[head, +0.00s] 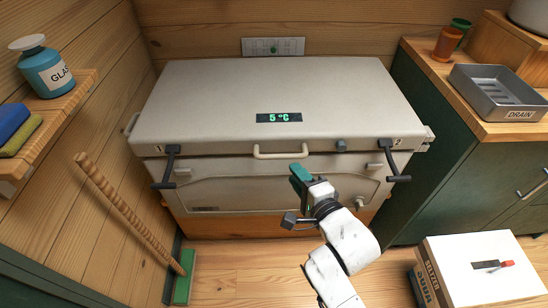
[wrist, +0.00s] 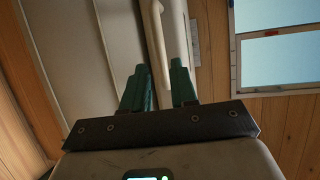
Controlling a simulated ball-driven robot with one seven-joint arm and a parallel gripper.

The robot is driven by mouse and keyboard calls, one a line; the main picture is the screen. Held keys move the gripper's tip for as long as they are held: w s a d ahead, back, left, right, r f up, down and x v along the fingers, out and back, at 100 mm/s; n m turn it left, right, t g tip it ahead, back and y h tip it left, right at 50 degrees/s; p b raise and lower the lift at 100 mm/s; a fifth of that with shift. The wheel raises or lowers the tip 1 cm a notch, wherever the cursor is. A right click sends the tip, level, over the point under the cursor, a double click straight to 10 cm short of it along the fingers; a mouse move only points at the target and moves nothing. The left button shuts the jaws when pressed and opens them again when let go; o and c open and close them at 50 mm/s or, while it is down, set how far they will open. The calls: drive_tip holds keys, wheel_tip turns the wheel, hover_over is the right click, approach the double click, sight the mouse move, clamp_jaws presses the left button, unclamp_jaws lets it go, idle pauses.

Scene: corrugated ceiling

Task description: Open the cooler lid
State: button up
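The cooler (head: 275,193) is a wide grey chest with its lid (head: 215,95) down. A cream bar handle (head: 280,155) is on the lid's front edge; it also shows in the wrist view (wrist: 156,40). Black T-shaped latches hang at the front left (head: 171,165) and front right (head: 392,160). My gripper (head: 300,172) has green fingers, just below and in front of the handle's right end. In the wrist view my gripper (wrist: 162,85) is open, and the handle lines up with the gap between the fingers. I cannot tell whether it lies between them.
A wooden wall and a leaning wooden-handled broom (head: 130,213) are at left. A green cabinet (head: 460,185) bearing a grey drain tray (head: 505,106) is at right. A white seltzer box (head: 480,280) is on the floor at lower right. A wall panel (head: 273,46) is behind the lid.

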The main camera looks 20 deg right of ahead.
sight(281, 157)
drive_tip(key=w, duration=0.3)
drive_tip(key=w+f, duration=0.1)
drive_tip(key=w, duration=0.5)
drive_tip(key=shift+a+f, duration=0.35)
clamp_jaws()
